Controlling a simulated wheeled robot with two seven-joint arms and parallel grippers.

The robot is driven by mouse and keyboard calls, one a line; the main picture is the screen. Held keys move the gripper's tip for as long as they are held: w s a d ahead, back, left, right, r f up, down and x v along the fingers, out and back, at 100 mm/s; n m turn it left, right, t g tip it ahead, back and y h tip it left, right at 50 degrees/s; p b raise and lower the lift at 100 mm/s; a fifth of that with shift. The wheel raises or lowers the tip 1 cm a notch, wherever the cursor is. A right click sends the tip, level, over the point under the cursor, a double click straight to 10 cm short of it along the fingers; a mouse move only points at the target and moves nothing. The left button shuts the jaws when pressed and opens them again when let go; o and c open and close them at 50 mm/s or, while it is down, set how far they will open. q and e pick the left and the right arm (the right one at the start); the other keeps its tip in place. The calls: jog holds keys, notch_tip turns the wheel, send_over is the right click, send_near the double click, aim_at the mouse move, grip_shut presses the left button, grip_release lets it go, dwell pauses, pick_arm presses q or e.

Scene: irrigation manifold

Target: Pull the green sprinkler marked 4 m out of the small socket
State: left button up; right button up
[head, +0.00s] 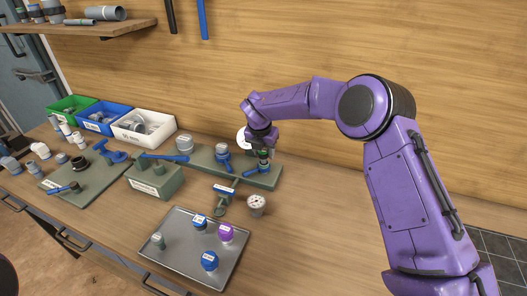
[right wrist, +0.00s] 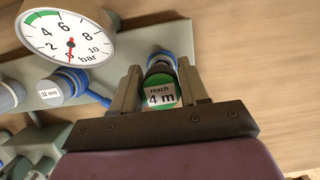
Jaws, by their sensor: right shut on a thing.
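The green sprinkler (right wrist: 163,92) has a white label reading "reach 4 m" and sits between the two fingers of my right gripper (right wrist: 158,92) in the right wrist view. The fingers are shut on it. A blue-ringed socket (right wrist: 164,56) shows right behind its far end; how deep the sprinkler sits in it is hidden. In the head view my right gripper (head: 262,148) points down over the right end of the grey-green manifold plate (head: 268,180), with the sprinkler (head: 263,155) below it. My left gripper is in neither view.
A dial gauge marked in bar (right wrist: 68,40) stands close to my gripper. A blue fitting labelled 32 mm (right wrist: 65,84) is left of the socket. A grey tray (head: 180,262) with several capped parts lies in front. The counter at right is clear.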

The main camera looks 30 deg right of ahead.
jog(key=shift+r, duration=0.15)
jog(key=shift+r+p, duration=0.5)
jog(key=shift+r, duration=0.4)
jog(key=shift+r, duration=0.1)
jog(key=shift+r+p, duration=0.5)
jog(key=shift+r, duration=0.35)
jog(key=shift+r, duration=0.15)
